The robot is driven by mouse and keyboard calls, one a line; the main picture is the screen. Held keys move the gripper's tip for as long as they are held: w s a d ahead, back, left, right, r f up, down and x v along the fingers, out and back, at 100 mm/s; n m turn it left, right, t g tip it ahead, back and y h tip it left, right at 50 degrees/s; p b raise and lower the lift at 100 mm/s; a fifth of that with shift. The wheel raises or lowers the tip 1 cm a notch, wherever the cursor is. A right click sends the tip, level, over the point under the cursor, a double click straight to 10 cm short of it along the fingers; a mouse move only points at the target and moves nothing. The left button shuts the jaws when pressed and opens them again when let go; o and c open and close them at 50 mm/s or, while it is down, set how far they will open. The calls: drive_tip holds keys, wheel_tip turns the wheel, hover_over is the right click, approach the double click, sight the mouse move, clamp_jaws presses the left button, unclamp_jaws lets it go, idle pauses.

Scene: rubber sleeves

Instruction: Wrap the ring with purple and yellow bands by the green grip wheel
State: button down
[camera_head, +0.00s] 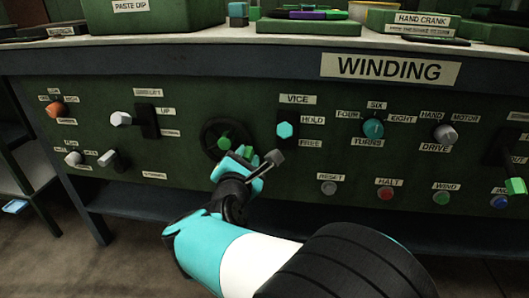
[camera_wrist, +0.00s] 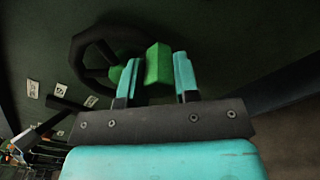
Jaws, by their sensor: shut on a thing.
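The wheel (camera_head: 207,131) is black with a green hub (camera_head: 223,143), mounted on the green front panel. It also shows in the wrist view as a black rim (camera_wrist: 76,50). Its green grip (camera_wrist: 158,68) sits between the two turquoise fingers. My gripper (camera_head: 246,157) is shut on this grip, and it also shows in the wrist view (camera_wrist: 157,58). On the bench top, a purple and green item (camera_head: 305,14) lies at the back. I cannot make out a ring with purple and yellow bands.
Right of the wheel is the VICE switch (camera_head: 285,130) with a turquoise knob. A dark lever with a pale knob (camera_head: 121,119) is on the left. The TURNS dial (camera_head: 373,128), DRIVE knob (camera_head: 445,133) and several push buttons sit to the right. A WINDING sign (camera_head: 390,69) is above.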

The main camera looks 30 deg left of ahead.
drive_tip(key=shift+s+a+f+m+b, duration=0.2)
drive_tip(key=shift+a+f+m+b, duration=0.35)
drive_tip(key=shift+m, duration=1)
drive_tip(key=shift+s+a+f+m+b, duration=0.2)
drive_tip(key=shift+f+m+b, duration=0.55)
drive_tip(key=shift+m, duration=0.75)
drive_tip(key=shift+s+a+f+m+b, duration=0.15)
drive_tip(key=shift+a+f+m+b, duration=0.4)
drive_tip(key=shift+m, duration=1)
drive_tip(key=shift+f, duration=0.15)
drive_tip(key=c, duration=0.8)
unclamp_jaws()
drive_tip(key=shift+c, duration=0.2)
drive_tip(key=shift+d, duration=0.1)
